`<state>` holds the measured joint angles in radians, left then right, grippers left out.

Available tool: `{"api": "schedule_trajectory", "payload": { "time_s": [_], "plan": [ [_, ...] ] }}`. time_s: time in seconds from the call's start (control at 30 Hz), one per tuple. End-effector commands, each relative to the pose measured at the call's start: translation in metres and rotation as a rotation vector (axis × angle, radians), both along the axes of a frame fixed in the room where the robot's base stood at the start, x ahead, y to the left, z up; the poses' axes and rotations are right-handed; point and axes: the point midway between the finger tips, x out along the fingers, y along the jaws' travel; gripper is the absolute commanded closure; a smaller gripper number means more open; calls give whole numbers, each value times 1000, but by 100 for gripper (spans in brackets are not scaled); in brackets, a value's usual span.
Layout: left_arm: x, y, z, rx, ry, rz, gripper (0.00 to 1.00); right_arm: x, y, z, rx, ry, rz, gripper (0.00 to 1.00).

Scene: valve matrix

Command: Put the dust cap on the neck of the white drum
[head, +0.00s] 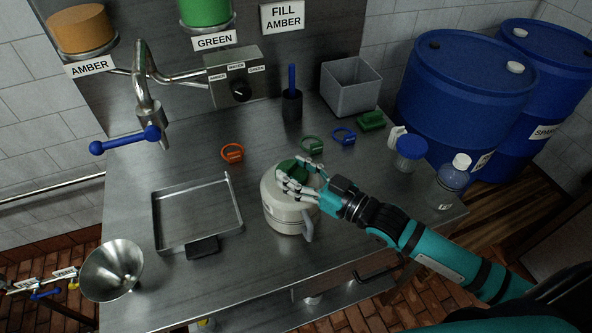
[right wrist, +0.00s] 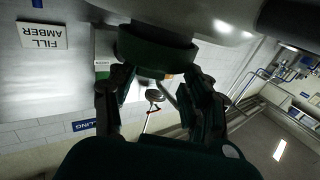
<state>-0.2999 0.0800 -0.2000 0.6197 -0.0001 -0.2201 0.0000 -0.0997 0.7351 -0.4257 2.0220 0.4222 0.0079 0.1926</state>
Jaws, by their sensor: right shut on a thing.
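The white drum (head: 283,213) stands upright on the steel bench, a little right of the tray, with its handle facing front right. My right gripper (head: 291,179) is over the drum's top and is shut on a dark green dust cap (head: 296,166). In the right wrist view the cap (right wrist: 156,50) sits between the fingers, close against the pale drum top. The neck is hidden by the cap and fingers, so I cannot tell whether the cap is seated on it or just above it. My left gripper is not in view.
Orange (head: 232,153), green (head: 312,144) and blue (head: 343,136) tags lie behind the drum. An empty tray (head: 157,212) and a steel funnel (head: 111,270) are to the left.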

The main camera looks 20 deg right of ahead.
Motion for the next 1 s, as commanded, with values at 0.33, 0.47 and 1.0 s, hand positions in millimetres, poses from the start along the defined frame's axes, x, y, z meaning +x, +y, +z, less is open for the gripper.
{"api": "schedule_trajectory", "payload": {
  "time_s": [0.33, 0.47, 1.0],
  "plan": [
    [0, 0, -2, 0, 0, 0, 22, 0, 0, -3, -1, 1, 0, 67],
    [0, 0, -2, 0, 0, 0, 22, 0, 0, -3, -1, 1, 0, 43],
    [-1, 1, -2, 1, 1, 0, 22, -6, -5, -4, -1, 2, -1, 24]
  ]
}}
